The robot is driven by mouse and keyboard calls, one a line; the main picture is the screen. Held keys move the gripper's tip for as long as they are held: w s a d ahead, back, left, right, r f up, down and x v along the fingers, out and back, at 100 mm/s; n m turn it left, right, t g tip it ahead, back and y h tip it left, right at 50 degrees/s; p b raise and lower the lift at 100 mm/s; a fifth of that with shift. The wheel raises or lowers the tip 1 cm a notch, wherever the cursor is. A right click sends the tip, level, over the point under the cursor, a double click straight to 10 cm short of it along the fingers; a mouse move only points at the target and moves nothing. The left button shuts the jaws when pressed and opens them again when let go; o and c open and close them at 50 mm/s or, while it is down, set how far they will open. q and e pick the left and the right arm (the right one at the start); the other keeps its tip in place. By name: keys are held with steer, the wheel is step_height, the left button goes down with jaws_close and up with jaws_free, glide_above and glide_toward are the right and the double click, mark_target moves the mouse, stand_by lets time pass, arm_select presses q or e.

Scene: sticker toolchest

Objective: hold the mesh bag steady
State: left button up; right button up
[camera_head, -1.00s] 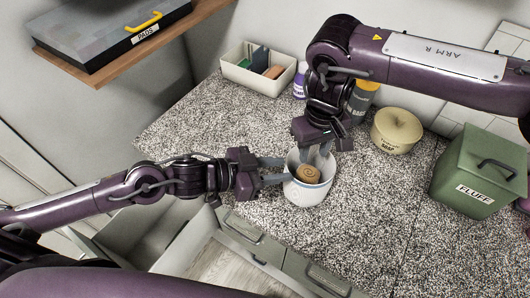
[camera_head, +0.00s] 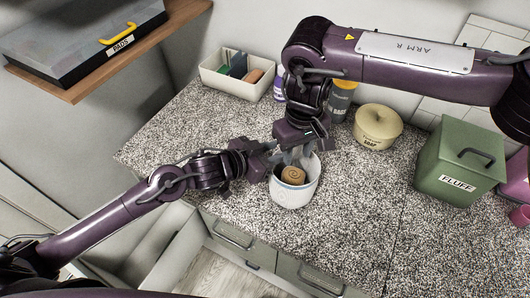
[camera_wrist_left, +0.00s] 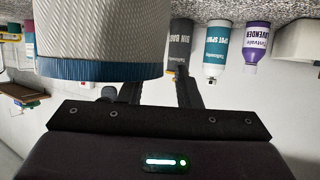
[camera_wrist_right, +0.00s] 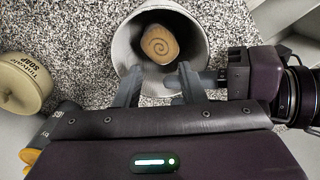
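No bag is plain to see. A white round container (camera_head: 293,193) with a blue rim stands on the counter; its wall looks textured in the left wrist view (camera_wrist_left: 100,30), and I cannot tell if it is the mesh bag. A tan roll with a spiral face (camera_head: 292,175) lies inside it, clear in the right wrist view (camera_wrist_right: 159,44). My left gripper (camera_head: 272,158) is at the container's left rear rim, fingers apart, one partly hidden behind the container. My right gripper (camera_head: 294,155) is over its rear rim, pointing down, fingers apart (camera_wrist_right: 160,85), not holding the roll.
A tan soap pot (camera_head: 378,127) and a green FLUFF box (camera_head: 458,165) stand to the right. An open bin (camera_head: 238,78) and bottles (camera_head: 341,102) stand behind. A shelf with a PADS case (camera_head: 85,40) is at upper left. The front counter is free.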

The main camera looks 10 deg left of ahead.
arm_select(q)
jaws_close()
stand_by(0.5)
